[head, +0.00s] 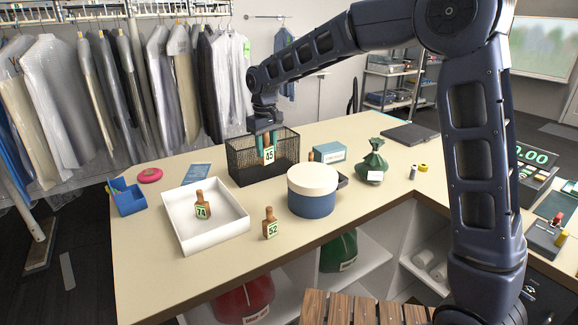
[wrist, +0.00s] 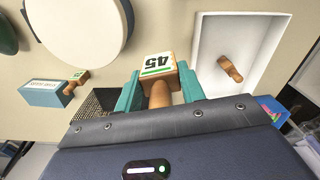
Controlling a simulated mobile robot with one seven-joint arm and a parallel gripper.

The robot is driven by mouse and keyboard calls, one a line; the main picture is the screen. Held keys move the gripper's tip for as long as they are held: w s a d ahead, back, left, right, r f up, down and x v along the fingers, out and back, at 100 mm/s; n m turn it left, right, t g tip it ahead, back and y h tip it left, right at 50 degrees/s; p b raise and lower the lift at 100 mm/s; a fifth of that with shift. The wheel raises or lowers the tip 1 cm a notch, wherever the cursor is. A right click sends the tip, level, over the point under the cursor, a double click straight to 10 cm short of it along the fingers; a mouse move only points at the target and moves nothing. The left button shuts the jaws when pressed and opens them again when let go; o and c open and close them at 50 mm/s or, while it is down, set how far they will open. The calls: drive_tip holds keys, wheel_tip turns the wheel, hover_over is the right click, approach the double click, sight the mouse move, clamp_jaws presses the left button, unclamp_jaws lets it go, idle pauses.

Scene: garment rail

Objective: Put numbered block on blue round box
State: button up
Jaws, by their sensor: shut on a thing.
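A wooden block numbered 45 (head: 269,155) is between the fingers of my gripper (head: 266,140), at the black mesh basket. In the wrist view the block (wrist: 158,65) sits between the teal fingertips (wrist: 160,88), which are shut on it, its number face showing. The blue round box (head: 312,203) with a cream lid (head: 313,178) stands on the counter, right of and nearer than the block. Its lid (wrist: 75,22) shows at the upper left in the wrist view. Nothing is seen on the lid. A block numbered 52 (head: 270,223) stands on the counter left of the box.
A white tray (head: 176,237) holds a block numbered 74 (head: 202,205). The black mesh basket (head: 241,178) stands behind the round box. A light-blue box (head: 330,152) and a green tied bag (head: 372,163) stand to the right. The counter's front left is clear.

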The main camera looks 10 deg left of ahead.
drive_tip(key=w+d+r+m, duration=0.1)
drive_tip(key=w+d+r, duration=0.5)
drive_tip(key=d+r, duration=0.15)
wheel_tip(320, 180, up, 5)
drive_tip(key=m, duration=0.1)
hover_over(319, 172)
wheel_tip(319, 172, down, 20)
drive_tip(key=shift+r, duration=0.25)
drive_tip(key=shift+f, duration=0.1)
drive_tip(key=o, duration=1.1)
wheel_tip(319, 172, up, 12)
drive_tip(key=shift+r, duration=0.15)
